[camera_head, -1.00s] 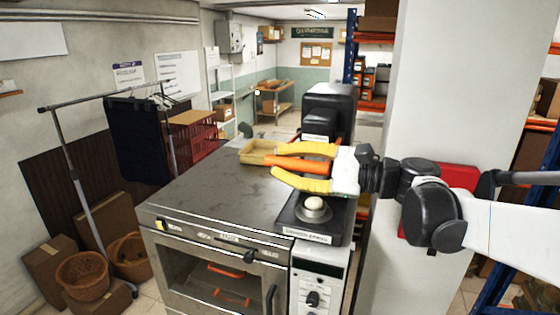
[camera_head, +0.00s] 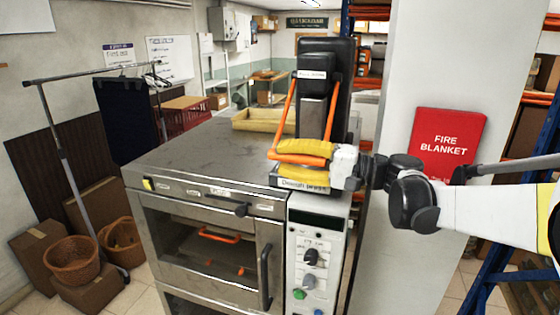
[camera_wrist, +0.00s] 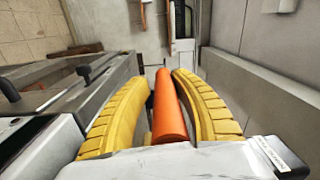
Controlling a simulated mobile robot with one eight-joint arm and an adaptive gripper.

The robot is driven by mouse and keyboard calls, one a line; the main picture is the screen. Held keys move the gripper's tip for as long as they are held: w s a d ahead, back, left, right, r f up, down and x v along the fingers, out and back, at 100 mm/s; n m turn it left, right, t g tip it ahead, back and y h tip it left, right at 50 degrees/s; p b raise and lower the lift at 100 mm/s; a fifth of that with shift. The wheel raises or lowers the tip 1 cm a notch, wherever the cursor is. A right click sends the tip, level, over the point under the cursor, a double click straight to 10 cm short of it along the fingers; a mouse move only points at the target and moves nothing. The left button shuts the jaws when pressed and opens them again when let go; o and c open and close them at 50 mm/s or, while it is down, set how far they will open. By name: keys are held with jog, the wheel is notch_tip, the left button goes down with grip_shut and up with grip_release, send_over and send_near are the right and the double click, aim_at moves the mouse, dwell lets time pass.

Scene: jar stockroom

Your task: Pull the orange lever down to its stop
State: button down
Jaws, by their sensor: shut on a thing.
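The black press (camera_head: 338,80) stands on the right end of the steel oven's top. Its orange lever (camera_head: 284,115) has two side arms that slope down and forward from the upper part of the press. My gripper (camera_head: 272,155), with yellow fingers, is low in front of the press, just above its labelled base (camera_head: 303,185). In the wrist view the lever's orange bar (camera_wrist: 169,110) lies between the two yellow fingers (camera_wrist: 160,72), which are shut on it. The press plate behind the fingers is hidden, so I cannot tell whether the lever touches a stop.
The oven (camera_head: 205,155) has a control panel (camera_head: 318,255) below the press. A wooden tray (camera_head: 262,120) lies on its top. A white pillar with a red fire blanket box (camera_head: 447,140) stands close on the right. A clothes rail and baskets (camera_head: 70,258) are at left.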

jog(key=w+f, duration=0.1)
jog(key=w+d+f+b, duration=0.1)
jog(key=w+f, duration=0.1)
jog(key=shift+w+d+f, duration=0.2)
jog(key=shift+w, duration=0.05)
jog(key=c, duration=1.2)
grip_release()
jog(key=shift+w+a, duration=0.1)
jog(key=shift+c, duration=0.2)
jog(key=v, duration=1.2)
jog(key=shift+r, duration=0.2)
